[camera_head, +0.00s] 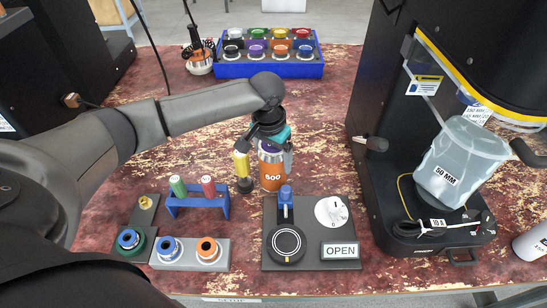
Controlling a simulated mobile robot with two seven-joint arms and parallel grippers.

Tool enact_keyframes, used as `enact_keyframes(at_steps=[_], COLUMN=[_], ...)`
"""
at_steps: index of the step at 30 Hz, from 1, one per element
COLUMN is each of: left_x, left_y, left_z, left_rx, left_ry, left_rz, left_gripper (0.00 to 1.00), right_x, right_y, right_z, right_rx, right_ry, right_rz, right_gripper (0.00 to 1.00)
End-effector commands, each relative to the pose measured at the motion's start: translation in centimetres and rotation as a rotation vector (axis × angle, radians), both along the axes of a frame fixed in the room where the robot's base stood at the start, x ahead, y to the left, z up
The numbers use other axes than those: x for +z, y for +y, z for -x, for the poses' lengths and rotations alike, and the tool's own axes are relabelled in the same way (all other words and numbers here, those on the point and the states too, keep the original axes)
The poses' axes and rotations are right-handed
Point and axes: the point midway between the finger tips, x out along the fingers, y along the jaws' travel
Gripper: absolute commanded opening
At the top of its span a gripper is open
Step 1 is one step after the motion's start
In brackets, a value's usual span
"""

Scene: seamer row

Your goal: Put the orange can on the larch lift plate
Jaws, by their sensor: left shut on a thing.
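I cannot tell whether the can's bottom touches the table. A black machine (366,95) stands at the right, with a clear guard (458,150) marked 50 MM over its base. A dark round plate shows partly below the guard (440,213). No readable label says larch, so I cannot tell which part is the larch lift plate. My right gripper is not in view.
A control panel (345,224) with a blue lever, dial and OPEN sign lies in front of the can. A yellow-topped item (241,165) stands close left of it. A blue rack (200,204) and ring blocks (190,255) are front left. A blue tray (268,70) of capped cans is behind.

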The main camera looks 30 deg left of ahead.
Motion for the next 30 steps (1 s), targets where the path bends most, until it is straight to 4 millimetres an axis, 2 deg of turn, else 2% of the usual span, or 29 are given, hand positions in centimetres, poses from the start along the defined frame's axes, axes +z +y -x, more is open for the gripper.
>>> enact_keyframes(at_steps=[3,4,7,17,20,24,30], left_x=[-0.1,-0.2,-0.2,0.1,1.6,4.5,8.8], left_y=[0.0,0.0,0.0,0.0,0.0,0.0,0.1], left_z=[-0.1,0.0,0.0,0.0,0.1,0.4,0.9], left_rx=[0.001,0.0,0.0,0.0,0.001,0.0,0.001], left_ry=[-0.003,0.0,-0.001,-0.001,-0.002,-0.003,-0.004], left_rz=[0.001,0.0,0.0,0.0,0.001,0.0,0.001], left_gripper=[0.0,0.87,0.98,1.0,1.0,1.0,1.0], right_x=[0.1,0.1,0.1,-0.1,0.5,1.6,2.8], right_y=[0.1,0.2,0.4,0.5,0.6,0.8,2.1], right_z=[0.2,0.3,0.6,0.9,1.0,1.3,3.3], right_rx=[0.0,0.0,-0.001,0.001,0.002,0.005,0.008], right_ry=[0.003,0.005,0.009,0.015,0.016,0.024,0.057], right_rz=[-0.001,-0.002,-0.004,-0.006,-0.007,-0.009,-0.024], right_gripper=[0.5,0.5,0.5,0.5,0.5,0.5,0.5])
